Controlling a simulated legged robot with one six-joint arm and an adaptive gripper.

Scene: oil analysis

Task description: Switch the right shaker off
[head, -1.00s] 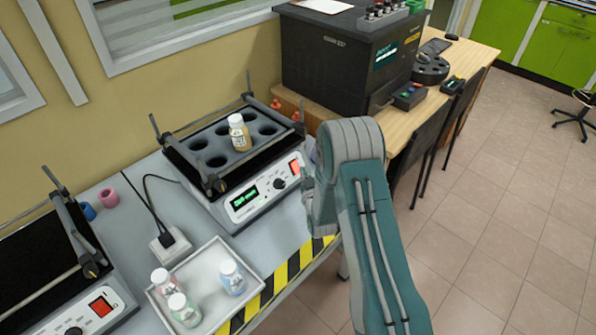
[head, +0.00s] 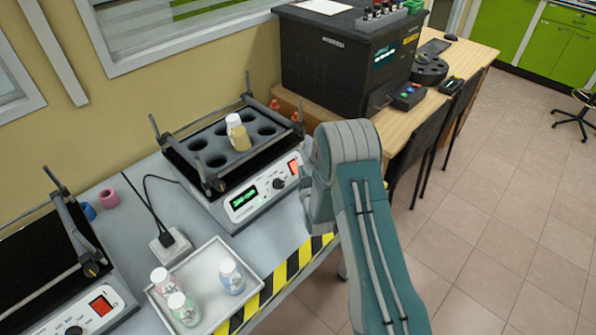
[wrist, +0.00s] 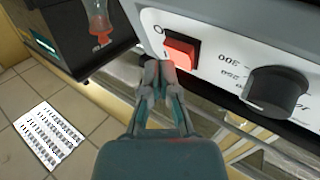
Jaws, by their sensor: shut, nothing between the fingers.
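The right shaker (head: 240,160) stands on the grey bench, with one bottle (head: 238,133) of amber liquid and a white cap in its black rack. Its green display (head: 244,198) is lit. Its red rocker switch (head: 293,168) is at the right end of the front panel, and the switch shows large in the wrist view (wrist: 181,52). My gripper (wrist: 166,66) is shut and empty, its fingertips just below the switch's lower edge, touching or almost touching. In the head view my arm hides the gripper.
A black knob (wrist: 274,92) is right of the switch. A second shaker (head: 60,270) stands at the left. A white tray (head: 208,258) with three bottles is on the bench. A large black machine (head: 345,60) stands on the wooden table behind.

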